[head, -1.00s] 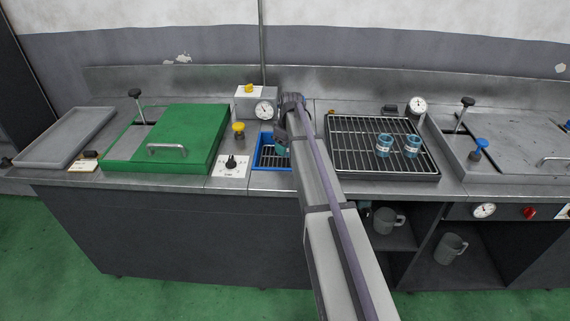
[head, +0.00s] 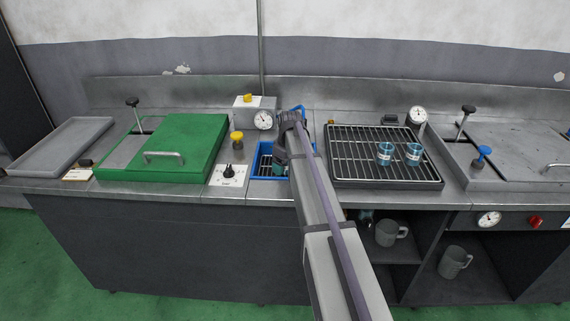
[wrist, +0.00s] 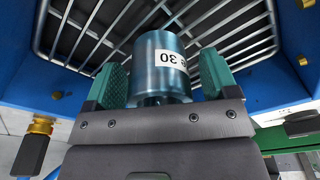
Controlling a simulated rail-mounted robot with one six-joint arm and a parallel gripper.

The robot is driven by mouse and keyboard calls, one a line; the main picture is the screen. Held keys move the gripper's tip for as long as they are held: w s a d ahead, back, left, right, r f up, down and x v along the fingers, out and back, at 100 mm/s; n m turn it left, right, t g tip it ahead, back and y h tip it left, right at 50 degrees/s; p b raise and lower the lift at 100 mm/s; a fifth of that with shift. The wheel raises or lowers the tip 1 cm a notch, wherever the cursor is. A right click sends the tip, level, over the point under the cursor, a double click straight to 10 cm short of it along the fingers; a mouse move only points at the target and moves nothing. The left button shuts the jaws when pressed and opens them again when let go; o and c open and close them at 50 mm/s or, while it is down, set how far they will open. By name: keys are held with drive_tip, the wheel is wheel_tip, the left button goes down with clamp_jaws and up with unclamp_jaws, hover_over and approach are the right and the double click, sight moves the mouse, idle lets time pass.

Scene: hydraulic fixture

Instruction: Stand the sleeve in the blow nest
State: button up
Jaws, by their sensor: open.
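A blue-teal metal sleeve (wrist: 160,62) with a white label reading 30 shows in the wrist view, between the green jaw pads of my gripper (wrist: 165,75). The jaws are open, with the sleeve between them; whether either pad touches it is hard to tell. Behind the sleeve is a wire grille inside a blue-walled frame (wrist: 75,84), which looks like the blow nest. Its blue rim also shows in the head view (head: 254,165), left of my arm. The sleeve's far end and how it rests on the grille are not clear. In the head view my wrist (head: 281,146) hides the sleeve.
Two blue sleeves (head: 385,153) (head: 413,154) stand on the wire rack (head: 350,168) at right. A green lid with a handle (head: 185,140) and a knob panel (head: 229,174) lie left of the blue frame. A gauge box (head: 252,112) stands behind it.

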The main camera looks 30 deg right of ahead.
drive_tip(key=r+p, duration=0.4)
drive_tip(key=s+r+p, duration=0.1)
drive_tip(key=r+p, duration=0.7)
drive_tip(key=shift+s+d+r+p, duration=0.15)
drive_tip(key=shift+d+r+p, duration=0.1)
drive_tip(key=shift+d+p, duration=0.1)
drive_tip(key=shift+s+a+f, duration=0.1)
drive_tip(key=shift+s+a, duration=0.05)
drive_tip(key=shift+a, duration=0.05)
drive_tip(key=s+a+m, duration=0.2)
drive_tip(key=s+a, duration=0.9)
drive_tip(key=s, duration=0.2)
drive_tip(key=s+a+m+g, duration=0.1)
drive_tip(key=s+a+m, duration=0.2)
drive_tip(key=s+a, duration=0.8)
drive_tip(key=s, duration=0.3)
drive_tip(key=shift+s+m+h, duration=0.3)
drive_tip(key=shift+f, duration=0.1)
